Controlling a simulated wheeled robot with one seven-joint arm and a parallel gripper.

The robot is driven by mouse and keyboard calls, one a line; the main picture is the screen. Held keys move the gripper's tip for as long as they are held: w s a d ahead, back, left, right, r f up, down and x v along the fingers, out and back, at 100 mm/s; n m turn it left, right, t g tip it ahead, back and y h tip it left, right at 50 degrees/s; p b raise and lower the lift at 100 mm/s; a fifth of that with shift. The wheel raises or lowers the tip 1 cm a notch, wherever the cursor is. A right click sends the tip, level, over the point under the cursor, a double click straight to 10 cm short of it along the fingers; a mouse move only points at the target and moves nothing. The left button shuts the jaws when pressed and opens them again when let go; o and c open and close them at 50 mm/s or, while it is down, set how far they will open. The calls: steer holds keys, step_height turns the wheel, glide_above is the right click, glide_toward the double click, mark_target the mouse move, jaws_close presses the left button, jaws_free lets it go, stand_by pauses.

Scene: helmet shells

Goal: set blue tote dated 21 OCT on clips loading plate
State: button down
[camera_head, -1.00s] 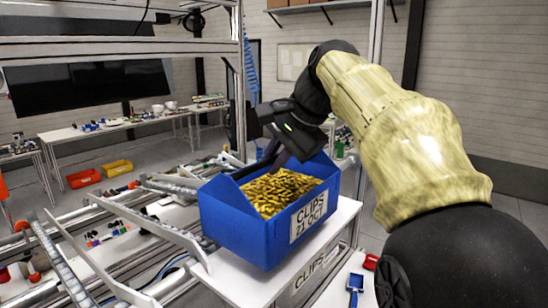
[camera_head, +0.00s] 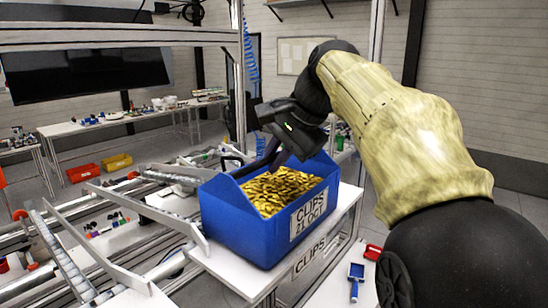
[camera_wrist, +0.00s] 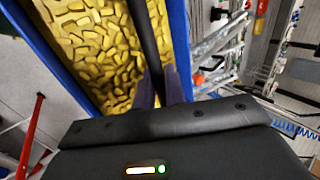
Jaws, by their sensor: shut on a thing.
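The blue tote (camera_head: 235,228) is full of golden clips and has a white label reading CLIPS 21 OCT on its right side. My gripper (camera_head: 274,152) is shut on the dark handle bar across the tote's top; the bar also shows between the fingers in the wrist view (camera_wrist: 148,40). The tote looks level, over the white loading plate (camera_head: 222,266), whose front edge carries a CLIPS label. The tote hides most of the plate, and I cannot tell whether its underside touches it.
Metal roller rails (camera_head: 150,218) lie close to the left of the plate. A blue scoop-like tool (camera_head: 356,272) and a red item (camera_head: 373,252) lie on a white surface at the right. Red and yellow bins (camera_head: 117,161) stand on the floor behind.

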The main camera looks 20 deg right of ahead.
steer(key=shift+f, duration=0.3)
steer(key=c, duration=1.4)
jaws_free()
steer(key=shift+f, duration=0.1)
steer(key=p+v, duration=0.2)
steer(key=v, duration=1.5)
steer(key=shift+s+r, duration=0.1)
steer(key=shift+r, duration=0.2)
